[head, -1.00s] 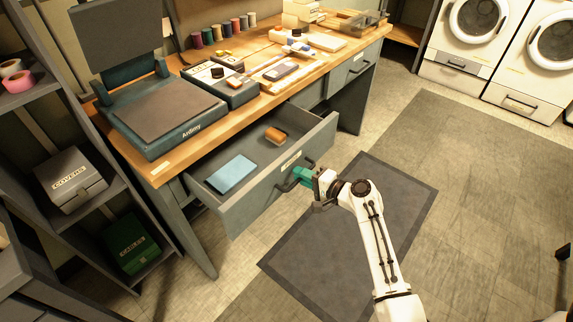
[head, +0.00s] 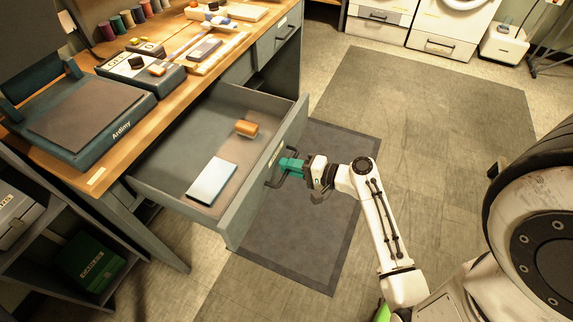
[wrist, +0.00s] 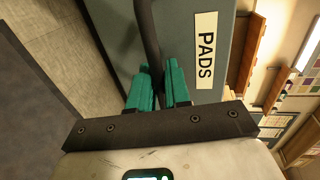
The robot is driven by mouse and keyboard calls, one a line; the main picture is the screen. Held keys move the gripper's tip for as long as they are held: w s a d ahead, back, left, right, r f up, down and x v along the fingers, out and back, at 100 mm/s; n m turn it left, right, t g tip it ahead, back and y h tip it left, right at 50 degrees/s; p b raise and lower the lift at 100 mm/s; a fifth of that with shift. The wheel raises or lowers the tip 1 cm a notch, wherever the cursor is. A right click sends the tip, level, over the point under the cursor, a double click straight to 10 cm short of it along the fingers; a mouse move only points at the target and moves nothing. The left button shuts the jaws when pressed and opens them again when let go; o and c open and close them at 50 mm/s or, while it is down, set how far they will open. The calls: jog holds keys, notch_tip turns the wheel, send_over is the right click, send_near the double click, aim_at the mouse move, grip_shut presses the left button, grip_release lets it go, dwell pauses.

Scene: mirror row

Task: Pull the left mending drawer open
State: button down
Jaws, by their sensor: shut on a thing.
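The left mending drawer (head: 236,222) is grey and stands well out from under the wooden worktop. Its front bears a dark bar handle (head: 272,178) and a label reading PADS, clear in the wrist view (wrist: 206,50). Inside the drawer lie a pale blue flat pad or book (head: 212,180) and an orange-brown block-like item (head: 246,128). My gripper (head: 290,166) has teal fingers and is shut on the handle at the drawer front. In the wrist view the dark handle bar (wrist: 148,35) runs down between the two teal fingers.
A second drawer (head: 275,38), shut, is at the bench's right end. The worktop (head: 140,128) carries a press marked Ardimy (head: 95,115), trays and thread spools. A grey shelf unit with a green box (head: 90,262) stands at left. A dark mat (head: 300,235) lies on the floor under my arm.

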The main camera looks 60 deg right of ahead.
jog(key=c, duration=1.3)
grip_release()
jog(key=v, duration=1)
jog(key=shift+s, duration=0.4)
